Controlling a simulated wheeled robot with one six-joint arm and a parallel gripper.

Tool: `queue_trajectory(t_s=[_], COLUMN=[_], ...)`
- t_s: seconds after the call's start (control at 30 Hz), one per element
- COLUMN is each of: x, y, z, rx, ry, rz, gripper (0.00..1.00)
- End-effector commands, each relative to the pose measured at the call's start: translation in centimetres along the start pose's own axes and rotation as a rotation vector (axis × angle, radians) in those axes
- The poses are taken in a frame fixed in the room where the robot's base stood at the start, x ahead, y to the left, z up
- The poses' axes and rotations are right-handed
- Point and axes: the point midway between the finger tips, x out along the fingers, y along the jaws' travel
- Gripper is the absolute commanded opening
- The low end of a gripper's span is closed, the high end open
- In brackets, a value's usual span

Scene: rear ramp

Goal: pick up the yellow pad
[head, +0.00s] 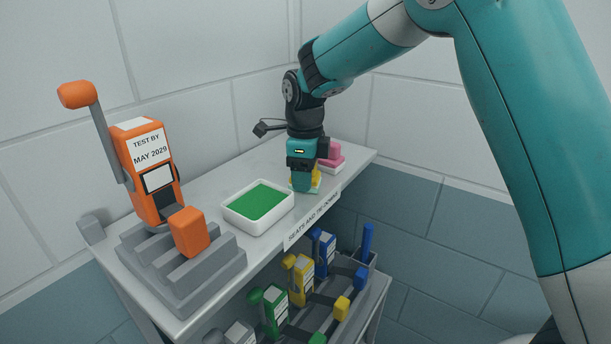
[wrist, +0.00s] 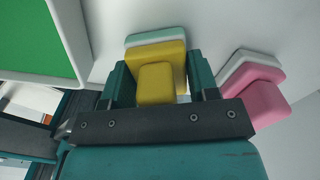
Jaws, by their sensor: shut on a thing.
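The yellow pad (wrist: 160,84) is between the two fingers of my gripper (wrist: 160,82) in the wrist view. It has a raised yellow block on a wider yellow base, with a pale green and white layer at its far edge. My gripper is shut on it. In the head view my gripper (head: 303,182) points down at the shelf top, and only a little of the yellow pad (head: 317,179) shows beside the fingers. I cannot tell whether the pad touches the shelf.
A pink pad (head: 331,156) stands close by on the shelf (head: 225,182), right of my gripper in the wrist view (wrist: 252,92). A white tray with a green inside (head: 258,226) is to the left. An orange lever device (head: 150,175) stands further left. Coloured devices fill the lower shelf.

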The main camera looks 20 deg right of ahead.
Motion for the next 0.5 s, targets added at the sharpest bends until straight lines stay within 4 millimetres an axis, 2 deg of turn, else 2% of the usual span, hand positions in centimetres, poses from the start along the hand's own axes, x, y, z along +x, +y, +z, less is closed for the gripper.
queue_trajectory(t_s=[0.27,0.37,0.5], x=[-0.6,-1.5,-4.1], y=[0.0,-0.1,-0.1], z=[0.0,0.1,0.1], rx=[0.0,0.0,0.0], ry=[-0.001,-0.002,-0.005], rz=[-0.001,-0.003,-0.005], gripper=[0.27,0.27,0.27])
